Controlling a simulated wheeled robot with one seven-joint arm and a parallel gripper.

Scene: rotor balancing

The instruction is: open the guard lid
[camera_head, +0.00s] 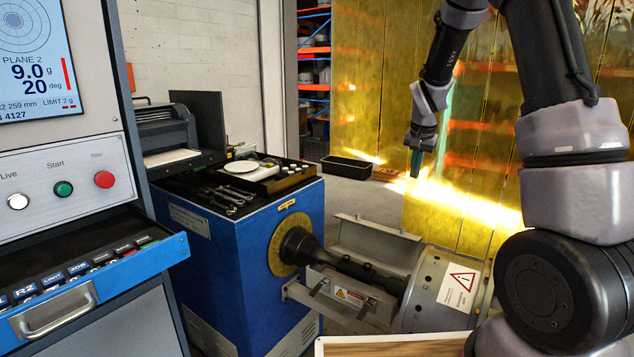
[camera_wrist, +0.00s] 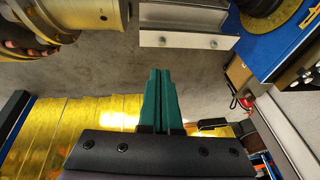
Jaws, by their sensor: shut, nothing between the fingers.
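The grey metal guard (camera_head: 375,243) sits around the dark shaft between the blue drive housing and the rotor. One grey panel stands up behind the shaft. In the wrist view a grey guard edge with two bolts (camera_wrist: 187,42) shows at the top. My gripper (camera_head: 416,172) is above and behind the guard, apart from it. Its teal fingers (camera_wrist: 157,72) are shut and empty.
The rotor (camera_head: 428,290) with a warning sign is right of the guard. The blue drive housing (camera_head: 240,235) carries wrenches and a scale-like plate. An open drawer (camera_head: 95,270) juts out at left. Yellow translucent curtains (camera_head: 470,180) hang behind my gripper. A black bin (camera_head: 346,167) stands on the floor.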

